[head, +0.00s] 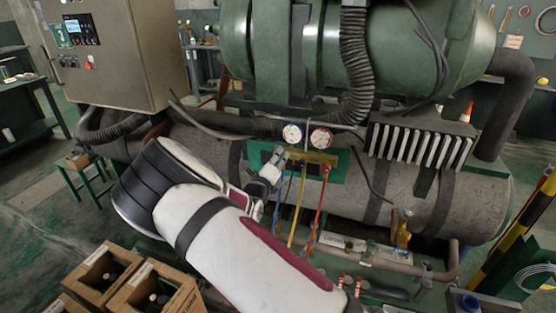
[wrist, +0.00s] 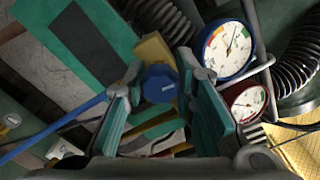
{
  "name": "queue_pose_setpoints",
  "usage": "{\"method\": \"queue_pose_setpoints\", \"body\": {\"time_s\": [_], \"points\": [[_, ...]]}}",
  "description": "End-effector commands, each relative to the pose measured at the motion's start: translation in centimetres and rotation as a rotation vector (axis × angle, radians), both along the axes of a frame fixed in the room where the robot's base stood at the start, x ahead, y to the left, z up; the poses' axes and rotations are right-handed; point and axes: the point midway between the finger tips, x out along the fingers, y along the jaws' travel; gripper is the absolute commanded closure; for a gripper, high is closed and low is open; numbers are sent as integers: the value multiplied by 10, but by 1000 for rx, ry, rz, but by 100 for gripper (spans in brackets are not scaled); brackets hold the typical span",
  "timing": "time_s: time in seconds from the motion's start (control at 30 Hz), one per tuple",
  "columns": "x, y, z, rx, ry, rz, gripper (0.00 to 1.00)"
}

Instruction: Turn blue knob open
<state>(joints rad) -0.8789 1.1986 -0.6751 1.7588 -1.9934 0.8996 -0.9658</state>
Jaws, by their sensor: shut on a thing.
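The blue knob (wrist: 158,84) sits on the yellow manifold block (wrist: 153,50), between my gripper's fingertips in the wrist view. My gripper (wrist: 163,76) is shut on it, one teal-padded finger on each side. In the head view my gripper (head: 280,161) reaches the left end of the brass manifold (head: 312,156), and the blue knob is hidden there. A blue-rimmed gauge (wrist: 229,50) and a red-rimmed gauge (wrist: 244,102) are to the right of the knob in the wrist view. A red knob (head: 326,168) is at the manifold's right end.
Blue, yellow (head: 294,214) and red hoses (head: 319,208) hang below the manifold. A ribbed black hose (head: 357,60) and a finned block (head: 418,142) are to the right. A grey control cabinet (head: 112,45) stands at the left, with cardboard boxes (head: 108,272) on the floor.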

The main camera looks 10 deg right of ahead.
Motion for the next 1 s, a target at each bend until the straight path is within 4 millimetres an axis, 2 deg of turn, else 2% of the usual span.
{"method": "queue_pose_setpoints", "body": {"time_s": [0.2, 0.5, 1.0], "points": [[0, 1, 0, -143, 74, 2, 100], [0, 1, -1, -265, 137, 1, 100], [0, 1, -1, -299, 155, 1, 100]]}}
